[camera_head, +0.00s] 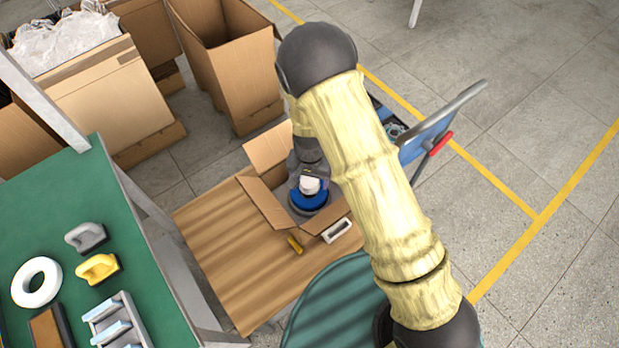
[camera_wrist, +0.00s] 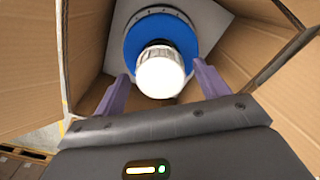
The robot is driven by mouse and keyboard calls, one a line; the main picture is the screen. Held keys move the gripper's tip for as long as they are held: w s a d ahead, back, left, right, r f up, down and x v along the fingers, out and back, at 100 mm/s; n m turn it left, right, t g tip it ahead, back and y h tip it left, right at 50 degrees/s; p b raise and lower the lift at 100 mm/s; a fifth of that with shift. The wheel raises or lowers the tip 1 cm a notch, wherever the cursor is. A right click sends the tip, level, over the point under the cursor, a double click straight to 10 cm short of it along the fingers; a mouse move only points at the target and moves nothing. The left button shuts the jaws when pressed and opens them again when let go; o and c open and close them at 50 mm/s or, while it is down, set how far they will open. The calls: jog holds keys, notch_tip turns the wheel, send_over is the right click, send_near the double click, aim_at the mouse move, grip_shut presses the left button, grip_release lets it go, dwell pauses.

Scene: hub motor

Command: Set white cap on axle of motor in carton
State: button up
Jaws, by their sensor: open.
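The open carton (camera_head: 262,203) stands on a wooden table, and its cardboard walls (camera_wrist: 95,35) fill the sides of the wrist view. Inside is the motor (camera_head: 308,203), a blue disc with a grey rim; it also shows in the wrist view (camera_wrist: 133,47). The white cap (camera_wrist: 160,75) sits over the middle of the blue disc, upright as far as I can tell, and shows small in the head view (camera_head: 310,185). My gripper (camera_wrist: 160,70) is open, with one purple finger on each side of the cap and visible gaps between. The axle is hidden.
A yellow piece (camera_head: 295,245) and a pale rectangular frame (camera_head: 337,230) lie beside the carton. A green bench (camera_head: 80,210) with a white ring (camera_head: 36,282) and handles is at left. Tall cartons (camera_head: 222,65) stand behind. A blue trolley (camera_head: 428,137) is at right.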

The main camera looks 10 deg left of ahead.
aim_at(310, 181)
notch_tip(310, 181, up, 12)
jog(key=p, duration=0.1)
dwell(0.5)
jog(key=shift+r, duration=0.1)
dwell(0.5)
jog(key=s+d+r+t, duration=0.1)
jog(key=d+r, duration=0.3)
jog(key=d, duration=0.4)
jog(key=s+d+r, duration=0.3)
jog(key=d+r, duration=0.1)
jog(key=d, duration=0.5)
jog(key=s+d+r+t, duration=0.1)
jog(key=s+d+r, duration=0.2)
jog(key=d+r, duration=0.2)
jog(key=d, duration=0.3)
jog(key=shift+d+n+t, duration=0.3)
